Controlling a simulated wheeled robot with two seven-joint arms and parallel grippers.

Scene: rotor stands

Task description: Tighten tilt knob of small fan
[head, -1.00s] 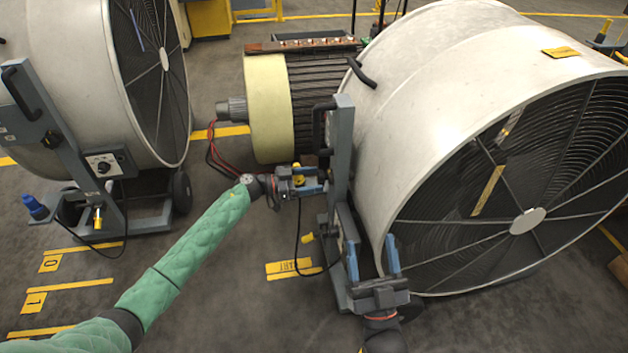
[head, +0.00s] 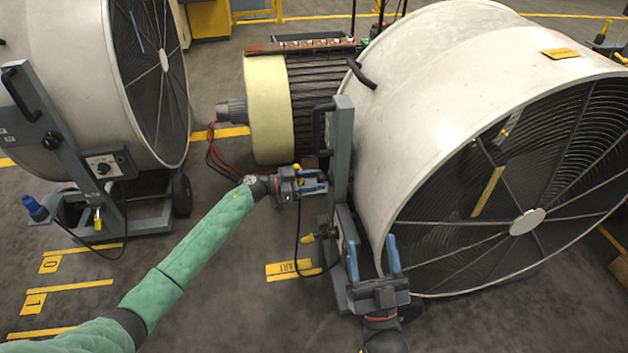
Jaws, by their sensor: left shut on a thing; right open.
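The fan (head: 440,110) on the right is a big pale drum with a dark grille. It hangs on a blue-grey stand (head: 342,150). My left gripper (head: 322,181) is at the left side of the stand's upright, its blue-padded fingers pointing right. It is shut on the tilt knob, which the fingers hide almost fully. My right gripper (head: 373,258) is lower down at the front of the same stand. It is open, with its blue fingers pointing up and apart, one near the stand's lower box and one near the drum's rim.
A second fan (head: 85,80) on its own stand (head: 60,130) is at the left, with a control dial panel (head: 103,166). A motor-like rotor (head: 270,110) with a cream band lies behind my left gripper. A black cable hangs below it.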

